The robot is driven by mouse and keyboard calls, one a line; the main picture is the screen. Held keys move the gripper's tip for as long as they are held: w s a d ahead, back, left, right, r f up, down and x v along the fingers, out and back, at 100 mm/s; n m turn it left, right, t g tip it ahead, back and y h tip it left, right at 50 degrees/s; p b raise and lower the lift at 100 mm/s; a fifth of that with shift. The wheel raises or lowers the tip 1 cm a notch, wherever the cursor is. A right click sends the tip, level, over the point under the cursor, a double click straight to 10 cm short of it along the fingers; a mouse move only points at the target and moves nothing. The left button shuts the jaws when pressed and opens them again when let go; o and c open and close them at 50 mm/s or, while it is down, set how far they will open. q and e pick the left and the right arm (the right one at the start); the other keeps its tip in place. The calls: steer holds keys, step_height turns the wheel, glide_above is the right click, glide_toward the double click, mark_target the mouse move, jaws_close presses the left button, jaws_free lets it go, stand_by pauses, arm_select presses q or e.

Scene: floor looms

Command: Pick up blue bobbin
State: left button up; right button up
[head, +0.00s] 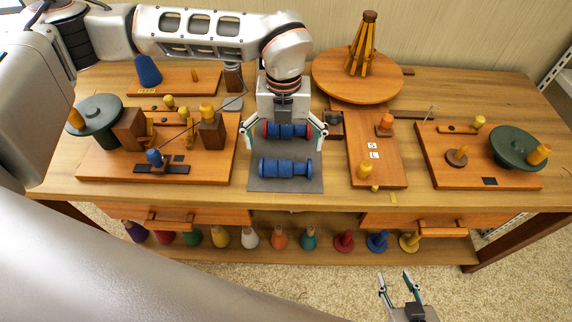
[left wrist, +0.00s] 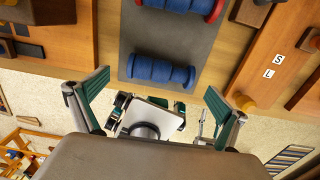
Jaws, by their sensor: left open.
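Two blue bobbins lie on their sides on a dark grey mat (head: 258,184) in the middle of the bench. The nearer blue bobbin (head: 285,167) has blue ends; it also shows in the left wrist view (left wrist: 161,71). The farther blue bobbin (head: 288,130) has red ends; in the left wrist view it is cut by the top edge (left wrist: 185,4). My left gripper (head: 288,137) is open and empty, its fingers on either side of the red-ended bobbin in the head view, height unclear. My right gripper (head: 397,279) is open and empty in front of the bench.
A wooden loom board (head: 100,165) stands left of the mat, and a board marked S and L (head: 376,172) stands right. A round turntable (head: 340,85) is behind. Drawers (head: 185,216) and a shelf with several coloured cones (head: 249,237) are below the front edge.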

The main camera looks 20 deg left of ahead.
mark_target(285, 164)
arm_select(q)
steer(key=shift+s+d+f, duration=0.1)
steer(key=shift+s+f, duration=0.05)
steer(key=shift+f, duration=0.9)
steer(key=shift+s+d+f, duration=0.1)
steer(key=shift+f, duration=0.95)
steer(key=shift+s+d+f, duration=0.1)
steer(key=shift+s+f, duration=0.05)
steer(key=shift+f, duration=0.9)
steer(key=c, duration=0.9)
